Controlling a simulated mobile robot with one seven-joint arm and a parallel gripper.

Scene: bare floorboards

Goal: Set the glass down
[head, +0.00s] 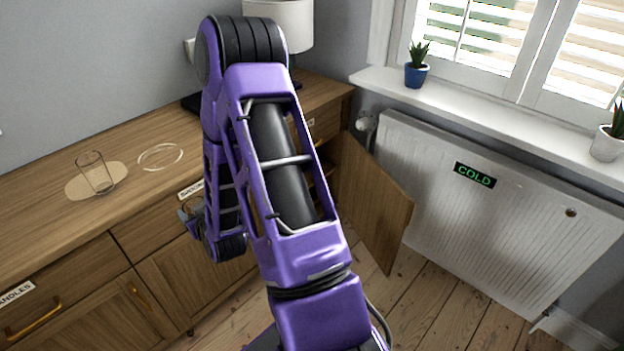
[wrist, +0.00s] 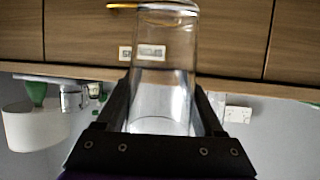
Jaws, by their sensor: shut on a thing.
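My gripper (wrist: 168,110) is shut on a clear glass (wrist: 165,60), which stands between its two dark fingers in the wrist view. In the head view my gripper (head: 190,210) is in front of the wooden sideboard (head: 50,215), at about drawer height; the held glass is hard to make out there. A second clear glass (head: 95,173) stands on a round pale mat (head: 76,187) on the sideboard top. A pale ring outline (head: 160,157) lies to the right of that mat, with nothing on it.
A cabinet door (head: 375,200) hangs open at the sideboard's right end. A white lamp (head: 283,22) stands at the back. A radiator (head: 490,205) marked COLD is below the window sill (head: 470,115), which holds potted plants. The sideboard top's front left is clear.

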